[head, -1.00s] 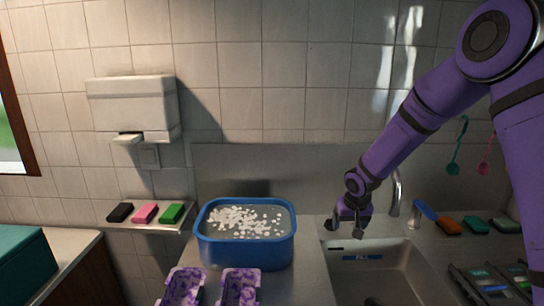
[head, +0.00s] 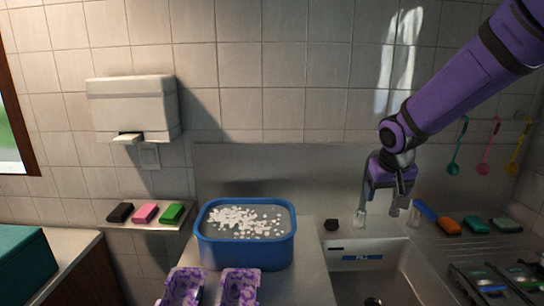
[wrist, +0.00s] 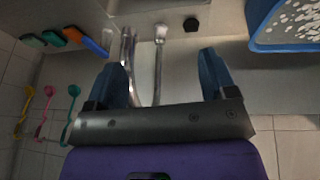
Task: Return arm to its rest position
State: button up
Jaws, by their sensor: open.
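My purple arm reaches in from the upper right in the head view. My gripper (head: 386,219) is open and empty, its fingers pointing down, above the back edge of the sink (head: 350,247). In the wrist view my gripper (wrist: 163,72) shows two blue-grey fingers spread wide with nothing between them. A small black knob-like piece (head: 331,224) sits on the counter left of the gripper, apart from it. It also shows in the wrist view (wrist: 190,24). The tap is largely hidden behind the gripper in the head view; metal tap parts (wrist: 158,60) show in the wrist view.
A blue tub (head: 245,252) with white bits stands left of the sink, with two purple patterned trays (head: 240,286) in front. Sponges (head: 448,224) and a rack (head: 490,283) lie at right. Spoons (head: 485,165) hang on the wall. Air above the tub is clear.

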jog(key=s+d+r, duration=0.1)
jog(key=s+r, duration=0.2)
jog(key=s, duration=0.6)
jog(key=s+r+y, duration=0.1)
jog(key=s+r, duration=0.3)
jog(key=s, duration=0.6)
jog(key=s+d+r+t, duration=0.1)
jog(key=s+r, duration=0.3)
jog(key=s, duration=0.6)
jog(key=shift+d, duration=0.3)
jog(key=shift+w+r, duration=0.1)
